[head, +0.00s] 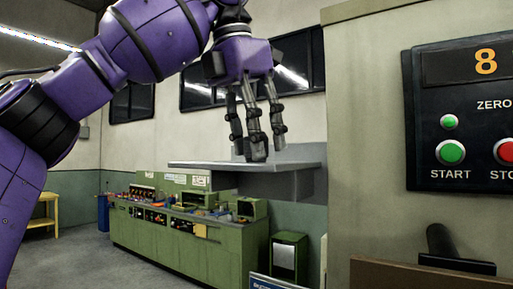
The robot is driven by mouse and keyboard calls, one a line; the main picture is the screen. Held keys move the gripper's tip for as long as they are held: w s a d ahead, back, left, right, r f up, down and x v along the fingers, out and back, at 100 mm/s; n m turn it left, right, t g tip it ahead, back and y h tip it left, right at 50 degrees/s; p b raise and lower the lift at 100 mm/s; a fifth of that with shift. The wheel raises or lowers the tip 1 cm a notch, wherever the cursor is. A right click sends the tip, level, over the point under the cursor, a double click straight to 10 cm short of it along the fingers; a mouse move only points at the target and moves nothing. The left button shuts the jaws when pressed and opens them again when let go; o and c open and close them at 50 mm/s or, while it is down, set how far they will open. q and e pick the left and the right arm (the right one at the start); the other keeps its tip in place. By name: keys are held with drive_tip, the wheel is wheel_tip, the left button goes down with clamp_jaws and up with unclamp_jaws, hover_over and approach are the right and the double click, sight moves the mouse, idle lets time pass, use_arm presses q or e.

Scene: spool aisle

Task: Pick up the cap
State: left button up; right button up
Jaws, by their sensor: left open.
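My left gripper (257,148) hangs from the purple arm at the top middle of the head view, fingers pointing down. It is open, and I see nothing between its dark fingers. In the picture its fingertips overlap a grey shelf or hood edge; I cannot tell the distance between them. I cannot make out a cap anywhere in this view. My right gripper is not in view.
A control panel (470,120) with START and stop buttons is on the right wall. Below it, a black cylindrical part (439,241) stands by a brown edge (410,275). A green workbench (190,240) with clutter and a green bin (289,258) stand behind.

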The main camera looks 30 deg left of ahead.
use_arm(q)
clamp_jaws()
idle(0.3)
wheel_tip(320, 180, up, 8)
drive_tip(key=shift+r, duration=1)
drive_tip(key=shift+s, duration=0.1)
